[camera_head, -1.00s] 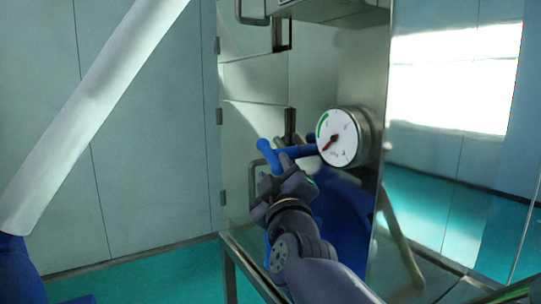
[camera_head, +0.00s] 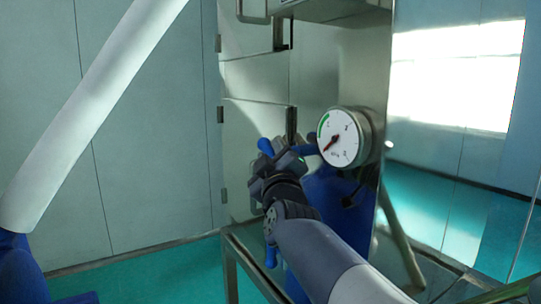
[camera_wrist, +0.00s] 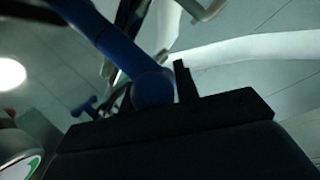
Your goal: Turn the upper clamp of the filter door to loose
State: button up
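The upper clamp has a blue T-shaped handle (camera_head: 265,147), seen in the head view just left of the gauge. In the wrist view its blue bar (camera_wrist: 110,40) ends in a rounded knob that sits in front of my gripper (camera_wrist: 155,95). One dark finger stands close to the right of the knob; the other is mostly hidden at its left. In the head view my gripper (camera_head: 284,160) is at the handle and covers part of it. Whether the fingers press on the handle is not clear. A lower blue handle shows below my wrist (camera_head: 270,255) and in the wrist view (camera_wrist: 84,106).
A round pressure gauge (camera_head: 345,137) sits close to the right of my gripper; its edge shows in the wrist view (camera_wrist: 15,160). The steel cabinet (camera_head: 250,75) stands behind. A pale tube (camera_head: 95,115) slants across the left.

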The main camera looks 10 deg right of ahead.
grip_shut()
